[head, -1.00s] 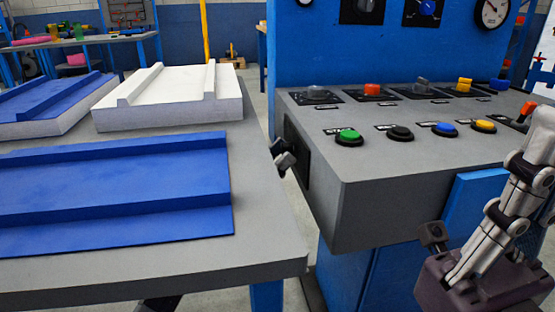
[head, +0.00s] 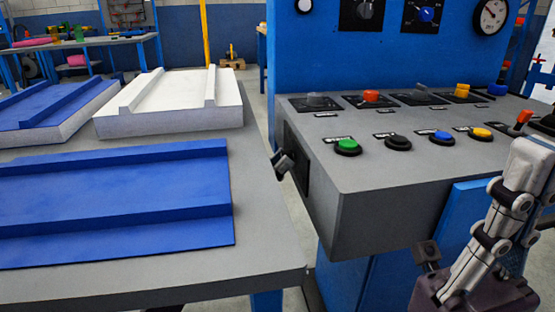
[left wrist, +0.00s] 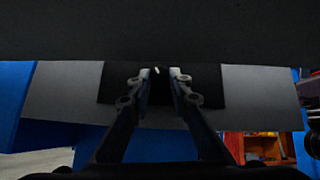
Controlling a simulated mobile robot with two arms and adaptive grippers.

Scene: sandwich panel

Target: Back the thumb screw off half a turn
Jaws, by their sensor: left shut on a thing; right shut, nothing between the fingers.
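A dark plate (left wrist: 209,84) on the grey console side shows in the left wrist view. My left gripper (left wrist: 158,76) reaches up to it, with both fingers closed in on a small pale tip, taken as the thumb screw (left wrist: 157,70). Most of the screw is hidden between the fingertips. My right gripper (head: 527,165) is shut and empty at the lower right, in front of the console.
The grey table (head: 265,235) holds a blue panel (head: 110,205) and a white panel (head: 170,105). Its edge is close to the console (head: 410,180), leaving a narrow gap. Coloured buttons, such as the green one (head: 347,147), line the console top.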

